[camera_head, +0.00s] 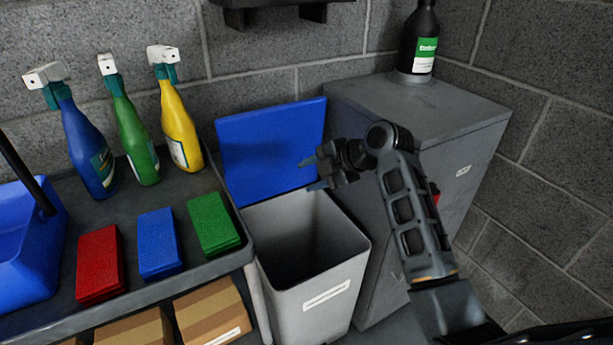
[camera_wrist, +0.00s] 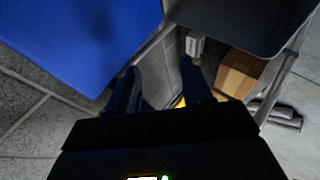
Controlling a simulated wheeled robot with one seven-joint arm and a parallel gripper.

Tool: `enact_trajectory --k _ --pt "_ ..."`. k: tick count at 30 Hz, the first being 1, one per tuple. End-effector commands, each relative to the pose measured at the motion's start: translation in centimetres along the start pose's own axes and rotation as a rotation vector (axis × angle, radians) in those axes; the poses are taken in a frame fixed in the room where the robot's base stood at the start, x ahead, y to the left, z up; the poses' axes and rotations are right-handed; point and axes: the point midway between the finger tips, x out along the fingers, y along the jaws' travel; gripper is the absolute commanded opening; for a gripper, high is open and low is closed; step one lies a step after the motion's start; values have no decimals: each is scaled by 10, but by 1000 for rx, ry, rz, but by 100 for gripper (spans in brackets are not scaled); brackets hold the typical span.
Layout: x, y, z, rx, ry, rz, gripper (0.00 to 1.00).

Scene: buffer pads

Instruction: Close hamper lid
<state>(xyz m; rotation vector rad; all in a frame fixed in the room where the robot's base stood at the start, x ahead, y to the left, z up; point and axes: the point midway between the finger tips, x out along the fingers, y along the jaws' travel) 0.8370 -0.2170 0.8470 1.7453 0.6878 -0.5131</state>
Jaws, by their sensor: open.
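The hamper (camera_head: 325,285) is a grey bin with a white label, standing between the shelf cart and the grey cabinet. Its blue lid (camera_head: 268,150) stands raised at the back, so the dark inside shows. The lid (camera_wrist: 85,40) also fills the upper left of the wrist view. My gripper (camera_head: 308,174) is open and empty, in front of the right part of the lid and above the hamper opening. In the wrist view the two fingers (camera_wrist: 160,85) are apart, with nothing between them. Whether a finger touches the lid cannot be told.
A cart (camera_head: 60,325) at left carries spray bottles (camera_head: 130,120), red, blue and green pads (camera_head: 157,243) and a blue bucket (camera_head: 25,240). Cardboard boxes (camera_head: 212,312) sit below. A grey cabinet (camera_head: 405,120) with a dark bottle (camera_head: 419,40) stands close at right.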

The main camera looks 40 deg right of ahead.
Motion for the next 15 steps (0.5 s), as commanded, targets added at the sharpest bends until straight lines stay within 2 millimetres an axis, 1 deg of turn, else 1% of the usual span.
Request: enact_trajectory --k 1,3,6,15 --pt "7 0 0 0 1 -1 50" --pt "14 0 0 1 0 0 50" --pt "22 0 0 0 0 -1 50" --pt "25 0 0 0 -1 1 50"
